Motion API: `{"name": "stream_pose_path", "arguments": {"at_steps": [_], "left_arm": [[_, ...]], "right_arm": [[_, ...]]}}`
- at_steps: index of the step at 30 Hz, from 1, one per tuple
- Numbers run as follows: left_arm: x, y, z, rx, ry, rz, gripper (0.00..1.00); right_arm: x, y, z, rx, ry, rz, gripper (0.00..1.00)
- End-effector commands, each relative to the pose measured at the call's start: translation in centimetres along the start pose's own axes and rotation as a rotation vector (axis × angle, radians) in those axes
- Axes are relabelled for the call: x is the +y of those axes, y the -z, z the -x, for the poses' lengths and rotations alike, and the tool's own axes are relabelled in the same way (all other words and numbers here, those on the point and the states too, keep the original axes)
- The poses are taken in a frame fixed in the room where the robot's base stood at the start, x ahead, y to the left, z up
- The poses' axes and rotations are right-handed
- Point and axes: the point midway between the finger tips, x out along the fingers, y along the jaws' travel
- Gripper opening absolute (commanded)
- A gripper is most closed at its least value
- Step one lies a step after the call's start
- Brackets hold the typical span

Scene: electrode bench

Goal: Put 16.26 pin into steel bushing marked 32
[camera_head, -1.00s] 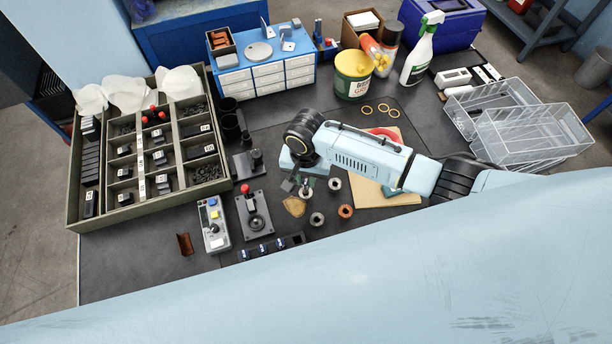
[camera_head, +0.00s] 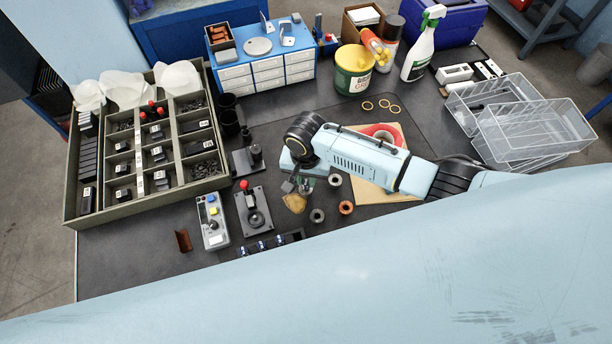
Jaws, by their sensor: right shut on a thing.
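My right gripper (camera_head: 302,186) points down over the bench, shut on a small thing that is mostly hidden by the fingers. I cannot read its size, so I cannot tell whether it is the 16.26 pin. Two grey steel-coloured bushings stand close by: one (camera_head: 335,180) just right of the gripper and one (camera_head: 317,215) nearer the front. A copper-coloured bushing (camera_head: 346,208) stands to the right of the front one. No marking is readable on any bushing, so I cannot tell which is marked 32. My left gripper is not in view.
A tan cloth-like piece (camera_head: 295,203) lies just below the gripper. A fixture with a red-knobbed lever (camera_head: 253,212) and a control box (camera_head: 212,222) stand to the left. A divided tray (camera_head: 70,195) is at far left. A board (camera_head: 385,198) lies under my right arm.

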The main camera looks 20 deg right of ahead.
Motion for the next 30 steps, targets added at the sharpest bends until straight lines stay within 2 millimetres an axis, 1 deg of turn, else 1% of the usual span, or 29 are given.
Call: {"name": "stream_pose_path", "arguments": {"at_steps": [11,20,21,26,30], "left_arm": [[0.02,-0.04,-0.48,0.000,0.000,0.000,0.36],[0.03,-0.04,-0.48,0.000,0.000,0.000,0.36],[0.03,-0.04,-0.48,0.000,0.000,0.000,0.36],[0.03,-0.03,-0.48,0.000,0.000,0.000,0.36],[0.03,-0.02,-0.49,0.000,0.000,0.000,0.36]], "right_arm": [[-0.04,-0.03,-0.97,0.000,0.001,0.000,0.00],[-0.03,-0.01,-1.02,0.000,0.000,0.001,0.00],[-0.03,-0.01,-1.02,0.000,0.000,0.001,0.23],[-0.03,-0.01,-1.02,0.000,0.000,0.001,0.44],[-0.02,0.00,-1.02,0.000,0.000,0.001,0.44]]}}
